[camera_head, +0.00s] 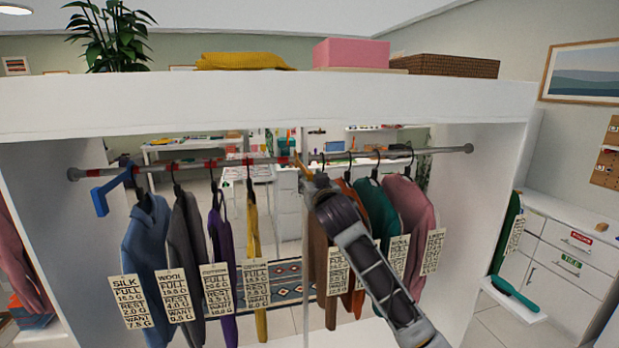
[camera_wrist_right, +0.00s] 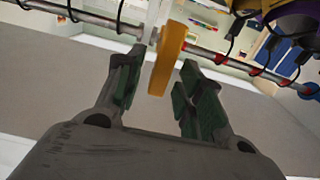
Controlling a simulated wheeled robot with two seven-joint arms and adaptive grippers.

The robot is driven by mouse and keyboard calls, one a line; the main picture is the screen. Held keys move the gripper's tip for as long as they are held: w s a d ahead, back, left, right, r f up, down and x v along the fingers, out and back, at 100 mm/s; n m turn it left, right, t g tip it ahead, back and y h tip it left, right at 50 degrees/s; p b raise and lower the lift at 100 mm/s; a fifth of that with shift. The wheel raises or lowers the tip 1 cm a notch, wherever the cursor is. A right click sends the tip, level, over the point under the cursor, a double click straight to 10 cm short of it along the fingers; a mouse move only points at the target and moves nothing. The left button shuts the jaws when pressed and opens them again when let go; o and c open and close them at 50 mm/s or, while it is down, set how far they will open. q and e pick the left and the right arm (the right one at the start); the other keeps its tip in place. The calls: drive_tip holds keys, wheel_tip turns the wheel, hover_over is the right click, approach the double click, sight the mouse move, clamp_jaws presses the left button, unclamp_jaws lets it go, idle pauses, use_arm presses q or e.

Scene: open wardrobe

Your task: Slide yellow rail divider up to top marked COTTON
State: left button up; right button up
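The yellow rail divider (camera_head: 300,165) sits on the metal rail near its middle, partly hidden by my right gripper (camera_head: 312,182). In the wrist view the yellow divider (camera_wrist_right: 167,60) stands between the two open fingers of my right gripper (camera_wrist_right: 160,88), with gaps showing beside it. Left of the divider hang a purple top (camera_head: 218,235) and a yellow top (camera_head: 253,225), both with tags that appear to read COTTON. Bare rail lies between the yellow top and the divider. My left gripper is not in view.
A blue divider (camera_head: 101,200) hangs at the rail's left end. A blue SILK top (camera_head: 147,240) and grey WOOL top (camera_head: 186,235) hang left; brown, orange, teal (camera_head: 378,215) and pink (camera_head: 410,205) tops hang right, close to my right arm. The rail (camera_head: 440,150) has red marks.

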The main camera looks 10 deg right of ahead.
drive_tip(key=shift+w, duration=0.85)
drive_tip(key=shift+c, duration=0.3)
clamp_jaws()
